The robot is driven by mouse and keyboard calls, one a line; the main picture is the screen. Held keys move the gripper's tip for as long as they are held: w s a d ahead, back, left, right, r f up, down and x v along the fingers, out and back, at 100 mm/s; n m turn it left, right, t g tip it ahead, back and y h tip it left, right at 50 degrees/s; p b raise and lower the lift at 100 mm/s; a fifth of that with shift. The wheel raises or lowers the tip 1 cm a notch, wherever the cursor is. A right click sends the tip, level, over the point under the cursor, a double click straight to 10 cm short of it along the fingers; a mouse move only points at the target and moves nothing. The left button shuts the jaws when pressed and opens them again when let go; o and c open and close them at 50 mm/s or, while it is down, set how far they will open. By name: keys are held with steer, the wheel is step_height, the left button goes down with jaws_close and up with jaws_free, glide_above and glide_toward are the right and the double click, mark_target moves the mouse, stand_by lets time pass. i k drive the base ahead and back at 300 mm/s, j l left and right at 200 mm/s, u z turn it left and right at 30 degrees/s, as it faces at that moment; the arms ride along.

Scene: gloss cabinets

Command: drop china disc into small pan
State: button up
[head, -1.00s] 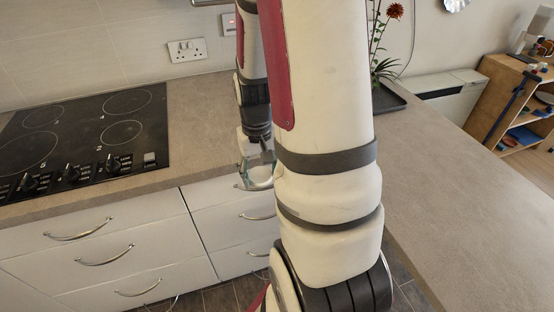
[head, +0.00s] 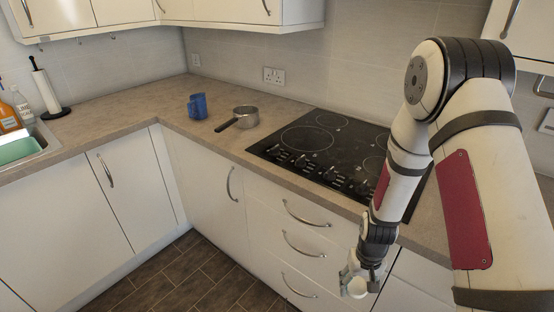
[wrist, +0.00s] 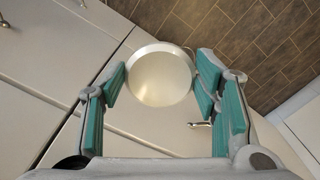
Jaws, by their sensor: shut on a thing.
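The china disc (wrist: 160,76) is round, pale and plain, and sits between the teal-padded fingers of my gripper (wrist: 160,88) in the wrist view. My gripper is shut on it. In the head view my gripper (head: 358,277) hangs low at the right, in front of the drawers below the hob, with the disc showing only as a small pale shape. The small pan (head: 246,117) is grey metal with a dark handle pointing front left. It stands upright on the counter left of the hob, well to the left of and farther back than my gripper.
A blue mug (head: 198,106) stands left of the pan. The black hob (head: 318,150) lies right of the pan. A sink (head: 22,148), bottles and a paper towel holder (head: 47,95) are at far left. Wall cabinets (head: 215,10) overhang the back. The counter around the pan is otherwise clear.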

mark_target(252, 123)
steer(key=i+j+u, duration=0.1)
steer(key=i+j, duration=0.2)
steer(key=j, duration=0.25)
steer(key=i+j+u, duration=0.1)
steer(key=i+j, duration=0.2)
steer(key=j, duration=0.2)
steer(key=i+j, duration=0.35)
steer(key=j, duration=0.15)
steer(key=j+u, duration=0.05)
